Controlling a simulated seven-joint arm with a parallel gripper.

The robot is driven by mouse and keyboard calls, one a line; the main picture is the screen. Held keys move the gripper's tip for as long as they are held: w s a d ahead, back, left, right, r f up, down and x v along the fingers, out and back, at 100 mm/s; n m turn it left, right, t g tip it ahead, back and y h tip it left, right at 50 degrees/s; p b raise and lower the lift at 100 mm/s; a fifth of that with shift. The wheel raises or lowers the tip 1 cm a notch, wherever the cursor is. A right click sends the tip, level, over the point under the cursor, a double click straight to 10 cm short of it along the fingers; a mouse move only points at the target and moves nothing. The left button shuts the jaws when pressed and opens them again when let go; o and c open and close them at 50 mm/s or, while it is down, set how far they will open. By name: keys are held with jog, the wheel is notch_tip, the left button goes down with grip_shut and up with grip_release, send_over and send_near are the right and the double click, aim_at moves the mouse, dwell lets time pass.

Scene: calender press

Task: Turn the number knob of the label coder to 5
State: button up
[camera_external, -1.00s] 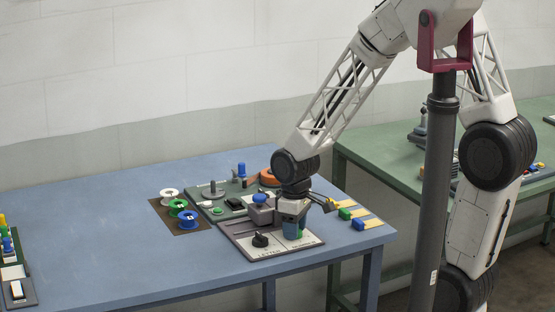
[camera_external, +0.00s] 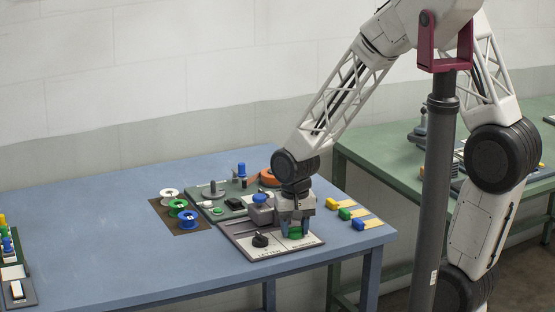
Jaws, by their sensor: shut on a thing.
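The label coder (camera_external: 243,245) is a pale panel with a grey body at the front right of the blue table. My gripper (camera_external: 295,231) points straight down over the right part. Its fingers are shut on a small green knob (camera_external: 295,234), seen between them and apparently the number knob. The fingers hide much of this knob. Its pointer and the number it is set to cannot be made out. A blue-topped grey block (camera_external: 260,208) stands on the coder just behind.
Behind the coder is a dark green board (camera_external: 231,208) with a blue post and an orange disc. White, green and blue spools (camera_external: 189,219) stand to the left. Yellow, green and blue blocks (camera_external: 345,214) lie close on the right. The table's left middle is clear.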

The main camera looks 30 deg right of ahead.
aim_at(295, 227)
jog(key=shift+m, duration=1.4)
jog(key=o, duration=0.9)
jog(key=shift+o, duration=0.2)
jog(key=shift+r, duration=0.15)
jog(key=shift+r, duration=3.8)
